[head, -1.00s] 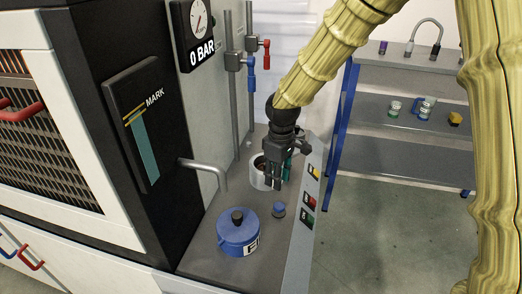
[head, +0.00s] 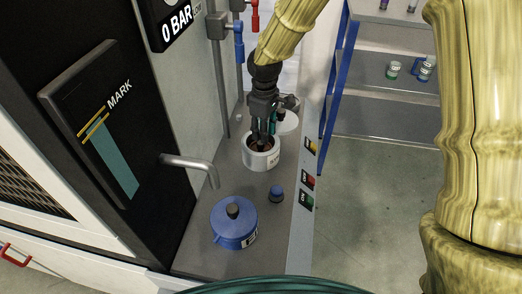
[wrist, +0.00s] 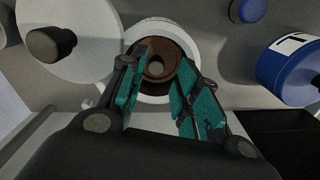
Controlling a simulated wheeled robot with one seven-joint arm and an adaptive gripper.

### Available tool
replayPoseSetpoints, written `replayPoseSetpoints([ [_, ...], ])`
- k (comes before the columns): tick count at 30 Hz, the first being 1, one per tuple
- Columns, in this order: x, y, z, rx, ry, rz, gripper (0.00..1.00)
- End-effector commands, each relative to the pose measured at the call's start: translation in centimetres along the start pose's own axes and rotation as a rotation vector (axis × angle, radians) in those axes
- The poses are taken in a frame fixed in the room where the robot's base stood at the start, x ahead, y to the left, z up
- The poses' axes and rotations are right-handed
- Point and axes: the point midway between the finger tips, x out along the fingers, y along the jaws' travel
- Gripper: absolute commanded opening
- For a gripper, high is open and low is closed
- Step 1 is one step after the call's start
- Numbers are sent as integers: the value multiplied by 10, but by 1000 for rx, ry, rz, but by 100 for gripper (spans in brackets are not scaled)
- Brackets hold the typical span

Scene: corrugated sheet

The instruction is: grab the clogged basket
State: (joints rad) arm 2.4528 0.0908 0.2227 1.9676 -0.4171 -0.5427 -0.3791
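A white round pot (head: 262,161) stands open on the grey counter. Inside it is a brown round piece with a hole in its middle (wrist: 157,48), which appears to be the basket; whether it is clogged I cannot tell. My gripper (head: 263,140) points down at the pot's mouth. In the wrist view my gripper (wrist: 160,92) has its teal-padded fingers apart, one on each side of the brown piece, with nothing held between them. Whether the fingertips touch it or the pot I cannot tell.
A white lid with a black knob (wrist: 88,25) lies beside the pot. A blue lidded pot (head: 234,228), a small blue knob (head: 276,194) and a grey spout (head: 195,164) are nearby. Labelled buttons (head: 307,179) line the counter edge. Shelves (head: 380,100) stand behind.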

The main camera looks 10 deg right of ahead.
Motion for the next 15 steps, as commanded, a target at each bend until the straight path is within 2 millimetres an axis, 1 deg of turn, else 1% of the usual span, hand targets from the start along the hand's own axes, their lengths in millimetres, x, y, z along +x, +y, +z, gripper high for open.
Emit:
replayPoseSetpoints([
  [1, 4, 1, -2, -1, -2, -2, 32],
  [8, 18, -2, -4, -3, -4, -3, 32],
  [15, 45, -2, -8, -3, -4, -5, 32],
])
